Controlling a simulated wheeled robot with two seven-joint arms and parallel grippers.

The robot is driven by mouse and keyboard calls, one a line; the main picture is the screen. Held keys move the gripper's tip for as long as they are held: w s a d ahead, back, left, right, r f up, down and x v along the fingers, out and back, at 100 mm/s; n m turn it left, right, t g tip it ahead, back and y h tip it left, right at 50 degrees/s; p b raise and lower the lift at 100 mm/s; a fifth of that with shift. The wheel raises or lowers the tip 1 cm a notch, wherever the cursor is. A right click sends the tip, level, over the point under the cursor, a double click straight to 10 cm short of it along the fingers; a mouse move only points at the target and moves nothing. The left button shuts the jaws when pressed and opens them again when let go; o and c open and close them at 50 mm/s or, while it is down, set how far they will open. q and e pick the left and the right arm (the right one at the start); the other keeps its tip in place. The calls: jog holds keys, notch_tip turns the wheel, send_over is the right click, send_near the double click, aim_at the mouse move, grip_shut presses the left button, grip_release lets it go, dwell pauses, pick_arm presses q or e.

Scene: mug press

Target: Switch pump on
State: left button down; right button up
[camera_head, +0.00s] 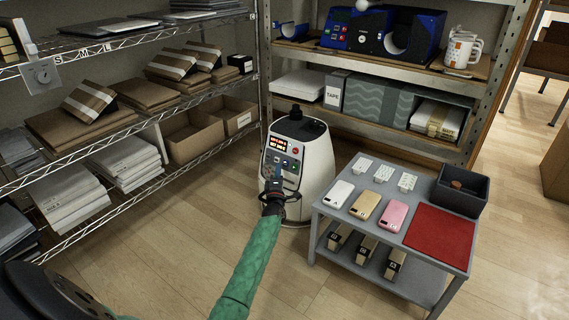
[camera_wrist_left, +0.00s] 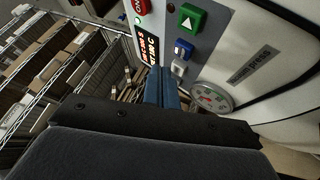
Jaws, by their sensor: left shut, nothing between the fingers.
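A white rounded machine (camera_head: 316,157) with a dark top stands on the floor. Its grey control panel (camera_head: 283,160) has red lit displays, buttons and switches. In the left wrist view the panel shows a green button with a triangle (camera_wrist_left: 190,20), a blue switch (camera_wrist_left: 183,48), a pale grey switch (camera_wrist_left: 178,68), a red display (camera_wrist_left: 148,48) and a round gauge (camera_wrist_left: 212,98). My left gripper (camera_head: 271,182) is shut and empty at the panel's lower part. Its blue fingertips (camera_wrist_left: 161,76) are just beside the pale grey switch; I cannot tell if they touch. My right gripper is not in view.
A low grey table (camera_head: 335,210) with phones, a red mat (camera_head: 440,236) and a dark bin (camera_head: 459,190) stands right of the machine. Wire shelves (camera_head: 120,125) with boxes are on the left. A shelf with a blue machine (camera_head: 383,30) and mugs is behind.

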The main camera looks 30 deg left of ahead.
pick_arm(q)
jog(key=shift+s+a+r+p, duration=0.1)
jog(key=shift+s+r+p, duration=0.1)
jog(key=shift+s+p, duration=0.45)
jog(key=shift+s+r+p, duration=0.2)
jog(key=shift+s+p, duration=0.1)
jog(key=shift+s, duration=0.6)
jog(key=shift+s+a+r+p, duration=0.1)
jog(key=shift+s+r+p, duration=0.1)
jog(key=shift+s+p, duration=0.45)
jog(key=shift+s, duration=0.15)
